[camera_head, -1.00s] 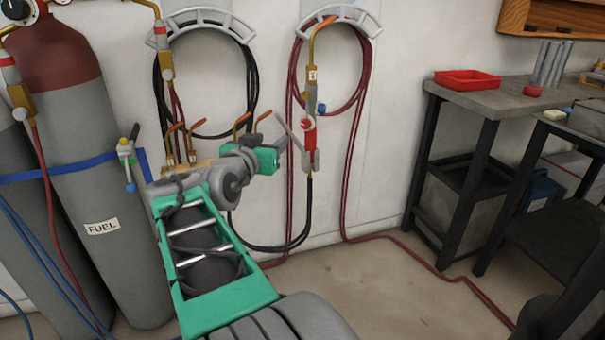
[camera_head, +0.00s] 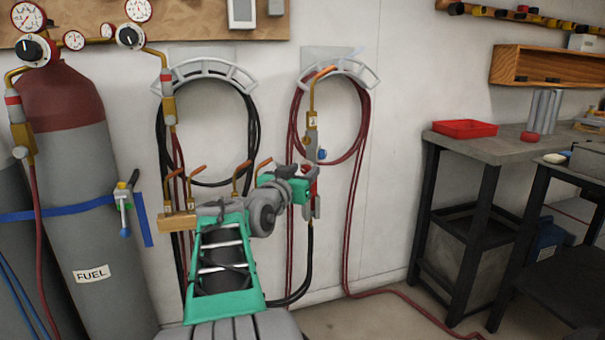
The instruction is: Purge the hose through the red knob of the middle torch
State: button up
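A brass and grey torch (camera_head: 312,125) hangs upright at the right hose hanger, with an orange tip and a small white tag too small to read. A blue knob (camera_head: 322,154) sticks out on its right side. Red parts (camera_head: 309,184) show low on the torch, mostly covered by my gripper, so I cannot tell the knob's outline. My gripper (camera_head: 311,180) is at these red parts, reaching in from the left. Its fingers are small and overlap the torch; I cannot tell whether they touch or grip it. Which torch counts as the middle one is not clear.
A grey fuel cylinder (camera_head: 75,190) with regulators stands at the left. Hose hangers (camera_head: 340,68) hold coiled black and red hoses (camera_head: 362,110). A brass manifold (camera_head: 178,221) is behind my arm. A bench (camera_head: 500,147) with a red tray (camera_head: 465,129) stands right. Floor shows between.

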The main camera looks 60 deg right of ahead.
grip_shut()
jog(key=shift+f+b, duration=0.15)
jog(key=shift+b, duration=0.25)
jog(key=shift+f+m+b, duration=0.15)
jog(key=shift+m+b, duration=0.85)
jog(key=shift+b, duration=0.15)
jog(key=shift+m+b, duration=1.1)
jog(key=shift+m, duration=0.1)
jog(key=m, duration=0.4)
jog(key=shift+s+r+m, duration=0.1)
jog(key=shift+r+m, duration=0.1)
jog(key=shift+m, duration=0.1)
jog(key=shift+f+m+g+h, duration=0.1)
jog(key=shift+m+g+h, duration=0.2)
jog(key=shift+m, duration=2.4)
